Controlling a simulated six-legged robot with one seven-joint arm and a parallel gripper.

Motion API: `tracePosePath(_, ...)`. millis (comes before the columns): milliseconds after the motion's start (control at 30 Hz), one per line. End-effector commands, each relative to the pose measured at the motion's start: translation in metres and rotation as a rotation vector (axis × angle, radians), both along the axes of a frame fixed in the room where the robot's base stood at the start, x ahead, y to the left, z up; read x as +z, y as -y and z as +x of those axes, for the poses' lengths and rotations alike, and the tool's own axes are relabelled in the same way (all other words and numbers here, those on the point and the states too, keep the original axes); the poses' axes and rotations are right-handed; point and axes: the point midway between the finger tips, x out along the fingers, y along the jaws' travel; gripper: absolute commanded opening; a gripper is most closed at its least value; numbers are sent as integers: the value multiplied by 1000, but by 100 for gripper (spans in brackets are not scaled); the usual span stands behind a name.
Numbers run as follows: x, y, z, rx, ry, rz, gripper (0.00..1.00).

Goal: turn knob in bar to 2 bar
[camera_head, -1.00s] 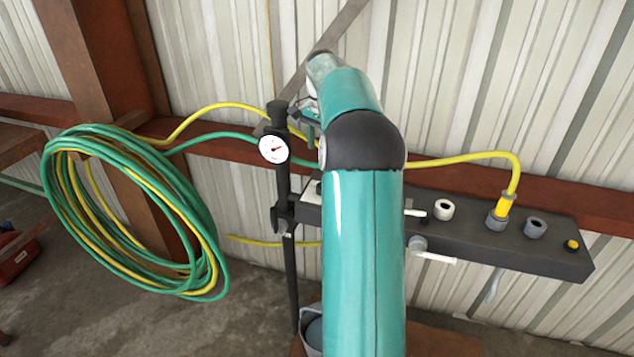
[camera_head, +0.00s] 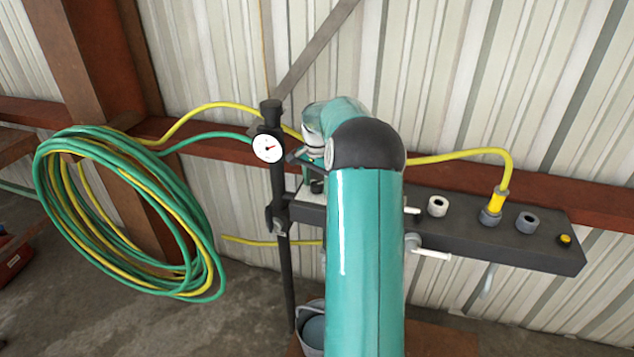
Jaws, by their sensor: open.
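The black knob (camera_head: 271,110) sits upright on top of a dark regulator on a vertical pipe, left of centre. The round white pressure gauge (camera_head: 267,148) is just below it, with a short reddish needle; its scale is too small to read. My teal arm stands in the middle of the view and bends over at its dark elbow. My gripper (camera_head: 298,157) is partly hidden by the arm's end. It shows as dark parts just right of the gauge and below the knob's height, open, with nothing seen in it. I cannot tell whether it touches the regulator.
A dark manifold bar (camera_head: 470,228) with sockets, white-handled valves and a plugged yellow hose (camera_head: 495,203) runs to the right. Coiled green and yellow hose (camera_head: 55,215) hangs at left. A grey bucket (camera_head: 313,330) stands below. A diagonal brace (camera_head: 315,48) crosses the wall.

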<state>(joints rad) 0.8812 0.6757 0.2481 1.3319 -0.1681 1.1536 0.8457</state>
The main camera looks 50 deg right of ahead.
Motion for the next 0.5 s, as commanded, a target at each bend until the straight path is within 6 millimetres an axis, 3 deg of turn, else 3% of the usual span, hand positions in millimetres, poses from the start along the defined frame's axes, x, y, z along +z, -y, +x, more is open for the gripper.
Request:
tracePosePath(133,0,0,0,0,0,0,54)
tracePosePath(333,0,0,0,0,-1,0,14)
tracePosePath(500,0,0,0,4,-1,0,13)
